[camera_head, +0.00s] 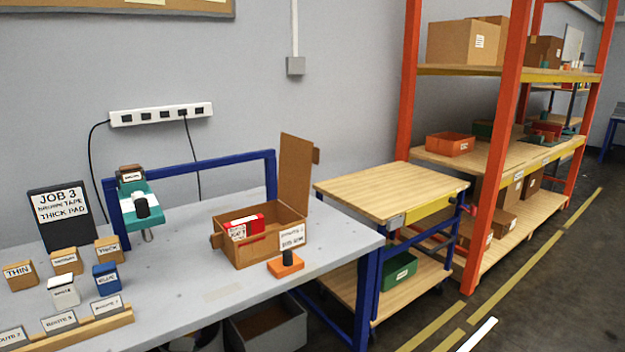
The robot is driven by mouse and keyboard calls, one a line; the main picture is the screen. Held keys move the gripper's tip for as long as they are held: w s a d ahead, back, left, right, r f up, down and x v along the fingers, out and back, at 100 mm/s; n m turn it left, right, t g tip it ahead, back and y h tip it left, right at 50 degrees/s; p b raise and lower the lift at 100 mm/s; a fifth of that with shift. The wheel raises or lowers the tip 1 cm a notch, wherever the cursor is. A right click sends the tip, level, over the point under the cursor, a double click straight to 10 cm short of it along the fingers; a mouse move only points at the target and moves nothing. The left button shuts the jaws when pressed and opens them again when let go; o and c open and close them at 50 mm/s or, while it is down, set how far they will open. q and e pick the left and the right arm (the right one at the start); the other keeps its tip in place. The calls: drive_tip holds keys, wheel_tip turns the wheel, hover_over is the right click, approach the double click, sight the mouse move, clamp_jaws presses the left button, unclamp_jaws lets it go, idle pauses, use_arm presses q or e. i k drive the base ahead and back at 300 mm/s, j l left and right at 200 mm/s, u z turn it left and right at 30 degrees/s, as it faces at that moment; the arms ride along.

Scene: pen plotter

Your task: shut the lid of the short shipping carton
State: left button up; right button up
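A short brown shipping carton (258,254) stands on the grey workbench near its right end. Its lid (296,177) is open and stands upright at the carton's right rear side, with a small tab at its edge. A red and white item (246,227) lies inside the carton. A white label card (292,239) with dark print shows at the carton's front right. Neither of my grippers is in view.
An orange block with a black knob (286,264) sits just in front of the carton. A teal device (139,207), a JOB 3 sign (62,214) and several small labelled blocks stand on the left. A wooden-topped cart (390,188) stands to the right. The bench front middle is clear.

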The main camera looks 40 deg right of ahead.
sight(297, 155)
drive_tip(key=i+l, duration=0.15)
drive_tip(key=l, duration=0.2)
drive_tip(key=i+l, duration=0.1)
drive_tip(key=l, duration=0.3)
drive_tip(key=i+l, duration=0.15)
drive_tip(key=l, duration=0.2)
drive_tip(key=i+l, duration=0.15)
drive_tip(key=l, duration=0.2)
drive_tip(key=i+l, duration=0.1)
drive_tip(key=l, duration=0.25)
drive_tip(key=l+z, duration=0.05)
